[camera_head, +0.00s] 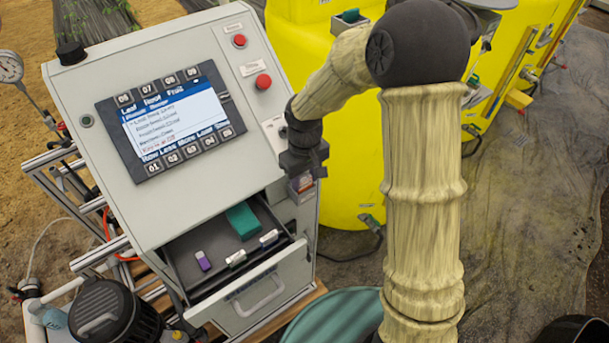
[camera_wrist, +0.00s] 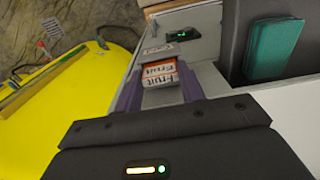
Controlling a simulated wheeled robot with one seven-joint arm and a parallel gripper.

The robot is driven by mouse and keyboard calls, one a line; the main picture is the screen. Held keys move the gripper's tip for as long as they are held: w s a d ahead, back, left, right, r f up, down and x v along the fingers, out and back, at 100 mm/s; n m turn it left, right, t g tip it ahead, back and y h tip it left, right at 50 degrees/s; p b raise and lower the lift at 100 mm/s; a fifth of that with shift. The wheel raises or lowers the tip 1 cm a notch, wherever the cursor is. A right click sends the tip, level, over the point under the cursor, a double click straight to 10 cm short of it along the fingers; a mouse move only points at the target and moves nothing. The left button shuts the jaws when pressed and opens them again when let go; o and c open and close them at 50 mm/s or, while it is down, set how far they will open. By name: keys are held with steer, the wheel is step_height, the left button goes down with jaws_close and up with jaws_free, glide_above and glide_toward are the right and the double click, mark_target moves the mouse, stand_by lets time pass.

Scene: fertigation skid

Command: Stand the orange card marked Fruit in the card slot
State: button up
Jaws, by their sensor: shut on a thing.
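My gripper (camera_head: 303,172) is beside the right edge of the grey cabinet's front. In the wrist view my gripper (camera_wrist: 160,82) is shut on the orange and white card marked Fruit (camera_wrist: 160,73), which sits between its two fingers. The card (camera_head: 302,184) shows small under the gripper in the head view. Beyond the card, a black fitting with a small green mark (camera_wrist: 183,34) sits on a pale panel; it looks like the card slot, apart from the card in the picture. My gripper hides that part of the panel in the head view.
The cabinet (camera_head: 105,80) has a screen (camera_head: 170,120) and red buttons (camera_head: 263,81). Its open drawer (camera_head: 195,285) holds a teal block (camera_head: 243,221), a purple piece (camera_head: 202,261) and small pale pieces (camera_head: 236,258). A yellow tank (camera_head: 350,190) stands close on the right.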

steer(key=shift+f, duration=0.3)
steer(key=o, duration=1.1)
steer(key=shift+o, duration=0.2)
step_height(320, 180, up, 17)
steer(key=b, duration=0.3)
steer(key=shift+r, duration=0.2)
